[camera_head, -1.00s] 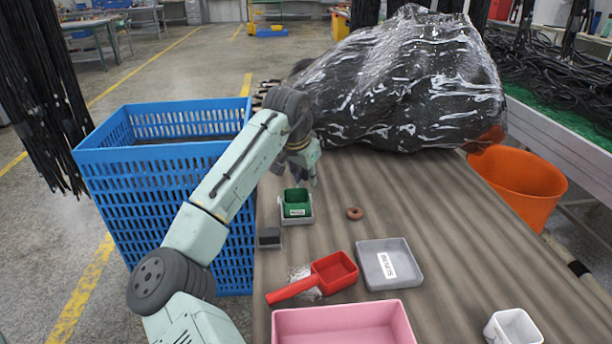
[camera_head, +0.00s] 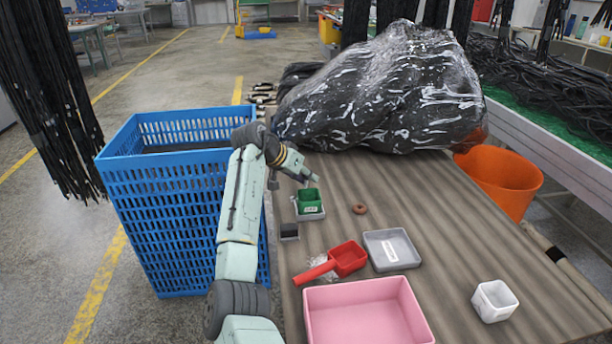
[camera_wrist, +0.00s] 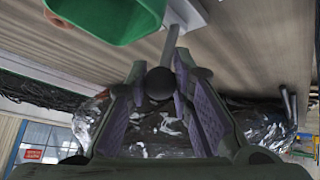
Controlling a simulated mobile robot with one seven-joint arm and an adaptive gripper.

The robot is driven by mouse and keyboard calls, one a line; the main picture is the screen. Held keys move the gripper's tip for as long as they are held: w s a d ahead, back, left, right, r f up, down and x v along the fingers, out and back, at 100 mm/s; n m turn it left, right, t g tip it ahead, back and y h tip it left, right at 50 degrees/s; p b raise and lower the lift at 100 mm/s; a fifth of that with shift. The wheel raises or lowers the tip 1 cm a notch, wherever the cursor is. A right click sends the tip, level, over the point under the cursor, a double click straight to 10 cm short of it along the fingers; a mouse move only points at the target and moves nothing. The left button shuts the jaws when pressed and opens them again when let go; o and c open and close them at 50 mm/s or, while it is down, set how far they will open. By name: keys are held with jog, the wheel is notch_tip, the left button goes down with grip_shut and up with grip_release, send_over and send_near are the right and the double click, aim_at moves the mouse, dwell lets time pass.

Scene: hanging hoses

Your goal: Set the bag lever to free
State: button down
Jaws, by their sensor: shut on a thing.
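A lever with a black ball knob (camera_wrist: 160,84) and a thin grey rod (camera_wrist: 172,38) shows in the wrist view. My gripper (camera_wrist: 163,68) is shut on the knob, one purple-padded finger on each side. In the head view my gripper (camera_head: 310,178) is at the table's left edge, just behind a green cup (camera_head: 309,197) in a small grey tray. The lever cannot be made out clearly there. The large clear plastic bag (camera_head: 385,95) of black hoses lies at the back of the table. No lever setting marks are readable.
A blue crate (camera_head: 180,205) stands against the table's left side, under my arm. A dark block (camera_head: 289,231), brown ring (camera_head: 360,209), red scoop (camera_head: 347,258), grey tray (camera_head: 392,250), pink bin (camera_head: 365,310) and white cup (camera_head: 494,300) are on the table. An orange bucket (camera_head: 500,180) stands right.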

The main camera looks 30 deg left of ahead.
jog(key=t+h, duration=0.1)
jog(key=s+a+t+h+b, duration=0.1)
jog(key=a+n+t+h+b, duration=0.1)
jog(key=shift+s+f, duration=0.25)
jog(key=shift+f, duration=0.15)
jog(key=shift+s+a+t+h+b, duration=0.3)
jog(key=shift+t+h+b, duration=0.4)
jog(key=shift+b, duration=0.2)
jog(key=c, duration=1.4)
grip_release()
jog(key=shift+o, duration=0.2)
jog(key=v, duration=1.2)
